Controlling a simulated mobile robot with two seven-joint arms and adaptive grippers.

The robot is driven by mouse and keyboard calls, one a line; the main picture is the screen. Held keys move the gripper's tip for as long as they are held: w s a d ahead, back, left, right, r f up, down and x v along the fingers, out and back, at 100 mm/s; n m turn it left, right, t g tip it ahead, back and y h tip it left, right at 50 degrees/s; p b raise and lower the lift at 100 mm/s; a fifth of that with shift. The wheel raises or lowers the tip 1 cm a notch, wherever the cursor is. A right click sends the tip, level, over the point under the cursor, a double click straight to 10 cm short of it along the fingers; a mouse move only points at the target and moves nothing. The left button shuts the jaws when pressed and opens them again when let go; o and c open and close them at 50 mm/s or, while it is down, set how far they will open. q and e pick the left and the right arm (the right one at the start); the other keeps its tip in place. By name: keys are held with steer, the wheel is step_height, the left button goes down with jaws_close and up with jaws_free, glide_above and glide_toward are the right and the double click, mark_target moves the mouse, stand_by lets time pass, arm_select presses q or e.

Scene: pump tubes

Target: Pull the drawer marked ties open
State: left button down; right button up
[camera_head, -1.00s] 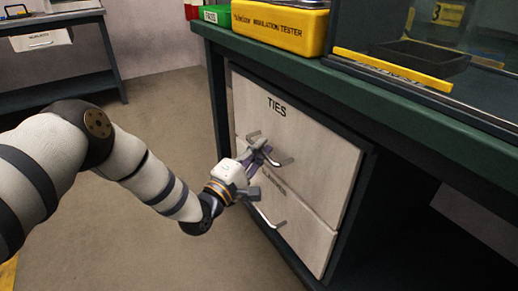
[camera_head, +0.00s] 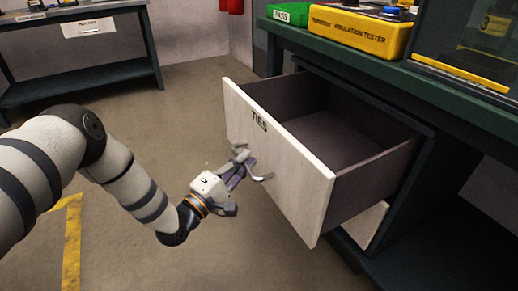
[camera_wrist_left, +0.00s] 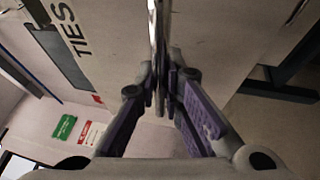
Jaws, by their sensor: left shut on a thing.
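The drawer marked TIES (camera_head: 290,150) stands well out of the bench in the head view, and its dark inside shows empty where visible. Its pale front also shows in the left wrist view (camera_wrist_left: 105,40), with the word TIES at the upper left. A metal bar handle (camera_head: 262,177) is on the drawer front. My left gripper (camera_head: 243,168) is shut on this handle. In the left wrist view the handle (camera_wrist_left: 157,40) runs between the purple-padded fingers (camera_wrist_left: 160,95). My right gripper is not in view.
A lower drawer (camera_head: 366,224) sits in the bench below. The green bench top (camera_head: 460,98) carries a yellow insulation tester (camera_head: 362,32) and a green PASS box (camera_head: 289,13). Another bench (camera_head: 85,75) stands at the back left. The floor (camera_head: 130,120) left of the drawer is clear.

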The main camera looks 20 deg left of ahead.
arm_select(q)
steer(key=shift+s+a+p, duration=0.35)
steer(key=shift+s+a, duration=0.5)
steer(key=shift+s, duration=0.25)
steer(key=shift+s+a+p, duration=0.35)
steer(key=shift+s+a, duration=0.5)
steer(key=shift+s, duration=0.25)
steer(key=c, duration=1.7)
jaws_free()
steer(key=shift+s, duration=0.1)
steer(key=v, duration=1.2)
